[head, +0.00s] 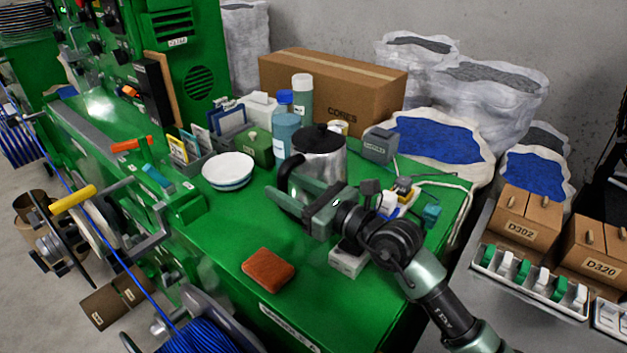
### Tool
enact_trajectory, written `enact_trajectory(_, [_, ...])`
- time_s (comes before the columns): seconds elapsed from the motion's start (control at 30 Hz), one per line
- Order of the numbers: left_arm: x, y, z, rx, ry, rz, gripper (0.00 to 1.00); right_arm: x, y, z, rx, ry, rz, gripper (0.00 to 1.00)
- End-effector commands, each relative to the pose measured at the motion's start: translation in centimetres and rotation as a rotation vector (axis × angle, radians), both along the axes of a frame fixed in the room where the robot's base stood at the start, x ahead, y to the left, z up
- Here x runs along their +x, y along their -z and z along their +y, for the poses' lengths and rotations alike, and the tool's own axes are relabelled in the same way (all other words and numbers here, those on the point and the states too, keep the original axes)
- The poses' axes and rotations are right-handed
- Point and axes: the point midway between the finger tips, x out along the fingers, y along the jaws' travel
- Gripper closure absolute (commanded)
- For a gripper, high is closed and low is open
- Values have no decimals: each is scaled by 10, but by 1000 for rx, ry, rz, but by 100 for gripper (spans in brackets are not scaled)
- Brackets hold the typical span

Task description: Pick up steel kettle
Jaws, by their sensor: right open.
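The steel kettle (324,164) stands upright on the green bench top, with a black lid and a black handle on its left side. My right gripper (275,196) is open and comes in from the lower right. Its fingers point left and lie in front of the kettle's lower part and handle, hiding the kettle's base. Nothing shows between the fingers. I cannot tell whether a finger touches the kettle. My left gripper is not in view.
A white bowl (228,171), a blue bottle (286,134) and a cardboard box (335,90) stand around the kettle. Small parts lie under my right wrist. The bench top (215,235) is clear at front left.

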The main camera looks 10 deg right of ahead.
Motion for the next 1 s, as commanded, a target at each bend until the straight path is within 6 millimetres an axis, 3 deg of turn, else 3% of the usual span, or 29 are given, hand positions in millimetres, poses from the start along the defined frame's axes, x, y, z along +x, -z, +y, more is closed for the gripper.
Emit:
enact_trajectory(0.1, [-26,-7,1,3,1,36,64,13,-1,13,0,0,1,54])
enact_trajectory(0.17, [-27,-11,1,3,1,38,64,19,0,20,1,0,1,54])
enact_trajectory(0.43, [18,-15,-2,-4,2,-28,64,33,2,34,1,0,0,54])
enact_trajectory(0.57, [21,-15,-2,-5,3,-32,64,33,3,33,2,0,1,54])
enact_trajectory(0.73, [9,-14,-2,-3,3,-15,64,33,2,33,2,0,1,96])
enact_trajectory(0.77, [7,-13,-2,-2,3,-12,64,33,2,33,2,0,1,100])
enact_trajectory(1.0, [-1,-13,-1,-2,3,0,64,33,2,33,1,0,0,100])
